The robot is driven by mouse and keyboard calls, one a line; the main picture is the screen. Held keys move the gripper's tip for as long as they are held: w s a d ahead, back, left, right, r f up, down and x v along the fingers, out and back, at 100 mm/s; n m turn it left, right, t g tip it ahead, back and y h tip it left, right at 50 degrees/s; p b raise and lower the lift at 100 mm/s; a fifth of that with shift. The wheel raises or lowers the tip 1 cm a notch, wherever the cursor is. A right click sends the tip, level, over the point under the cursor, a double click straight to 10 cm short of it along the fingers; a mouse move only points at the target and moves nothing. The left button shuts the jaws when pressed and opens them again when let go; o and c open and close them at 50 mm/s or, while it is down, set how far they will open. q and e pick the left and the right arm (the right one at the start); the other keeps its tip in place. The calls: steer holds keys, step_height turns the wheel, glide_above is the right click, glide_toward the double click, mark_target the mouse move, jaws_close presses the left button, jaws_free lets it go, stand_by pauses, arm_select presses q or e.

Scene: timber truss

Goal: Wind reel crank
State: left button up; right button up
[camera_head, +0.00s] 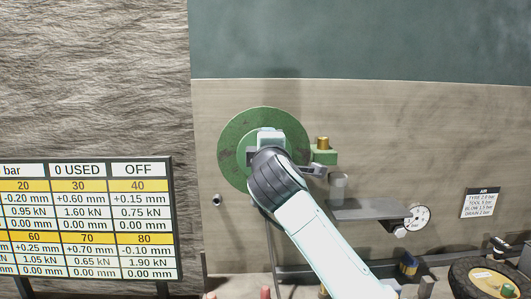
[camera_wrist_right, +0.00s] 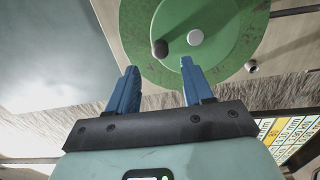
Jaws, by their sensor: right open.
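The green reel (camera_head: 234,130) is a round disc on the wall, partly hidden behind my right arm in the head view. In the right wrist view the reel (camera_wrist_right: 232,62) shows a pale hub (camera_wrist_right: 195,37) and a dark round crank knob (camera_wrist_right: 160,48) beside it. My right gripper (camera_wrist_right: 158,66) has its blue fingers apart, with the knob in line with the gap between them. I cannot tell how far the knob is from the fingertips. In the head view my right arm covers the knob and fingers. My left gripper is not in view.
A green fitting with a brass top (camera_head: 323,152) juts out right of the reel. A grey shelf (camera_head: 365,208) and a pressure gauge (camera_head: 416,217) sit lower right. A numbers board (camera_head: 90,220) stands at left. A black wheel-like ring (camera_head: 462,277) lies lower right.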

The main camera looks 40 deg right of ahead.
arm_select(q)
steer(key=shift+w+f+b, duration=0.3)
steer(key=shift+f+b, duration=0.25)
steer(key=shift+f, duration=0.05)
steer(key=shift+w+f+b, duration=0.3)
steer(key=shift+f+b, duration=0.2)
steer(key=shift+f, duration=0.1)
arm_select(e)
steer(key=v, duration=0.6)
steer(key=shift+s+a, duration=0.2)
steer(key=shift+s, duration=0.15)
